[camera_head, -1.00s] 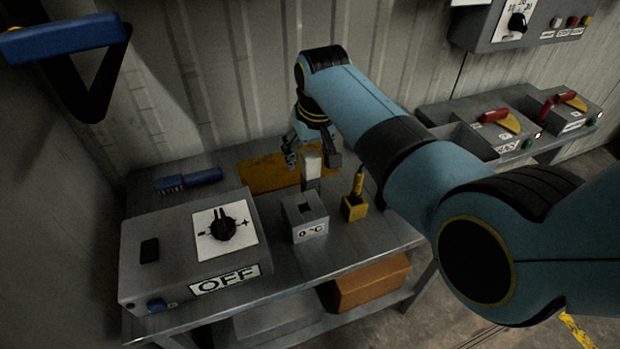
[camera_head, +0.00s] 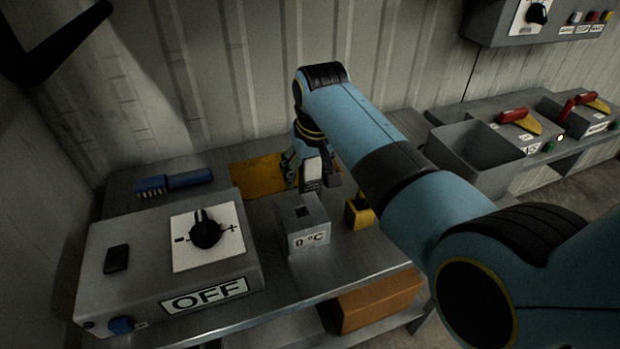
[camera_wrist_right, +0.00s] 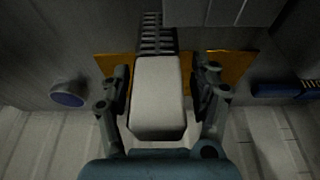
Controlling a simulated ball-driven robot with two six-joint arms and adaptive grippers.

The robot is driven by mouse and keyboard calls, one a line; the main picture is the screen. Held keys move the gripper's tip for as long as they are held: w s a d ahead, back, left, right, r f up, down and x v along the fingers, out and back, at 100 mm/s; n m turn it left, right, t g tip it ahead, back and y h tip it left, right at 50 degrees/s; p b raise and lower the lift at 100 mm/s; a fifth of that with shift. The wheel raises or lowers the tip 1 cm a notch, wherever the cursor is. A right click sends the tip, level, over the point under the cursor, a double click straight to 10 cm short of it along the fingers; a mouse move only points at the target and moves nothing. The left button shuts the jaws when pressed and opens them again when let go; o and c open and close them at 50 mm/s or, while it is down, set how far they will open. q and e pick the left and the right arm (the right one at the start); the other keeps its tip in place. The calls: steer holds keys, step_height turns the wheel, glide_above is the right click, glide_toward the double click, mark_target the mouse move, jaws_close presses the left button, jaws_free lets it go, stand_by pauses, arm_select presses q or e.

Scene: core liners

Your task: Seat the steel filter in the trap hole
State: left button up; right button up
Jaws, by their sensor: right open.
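The filter, a block with a pale top (camera_head: 312,166) and a dark slotted lower part, stands upright on the bench behind the grey "0 °C" box (camera_head: 309,240). That box has a dark square hole (camera_head: 304,211) in its top, which I take for the trap hole; it looks empty. My right gripper (camera_head: 311,172) is open, with its fingers around the pale top. In the right wrist view the pale block (camera_wrist_right: 157,90) sits between the fingers (camera_wrist_right: 160,95), with narrow gaps on both sides. My left gripper is not in view.
A control box with a knob (camera_head: 205,229) and "OFF" label fills the bench's left front. A blue brush (camera_head: 175,181) lies behind it. A yellow holder (camera_head: 359,213) is partly behind my right arm. A grey open bin (camera_head: 475,160) stands right. An ochre plate (camera_head: 250,178) lies at the back.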

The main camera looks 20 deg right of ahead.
jaws_close()
stand_by(0.3)
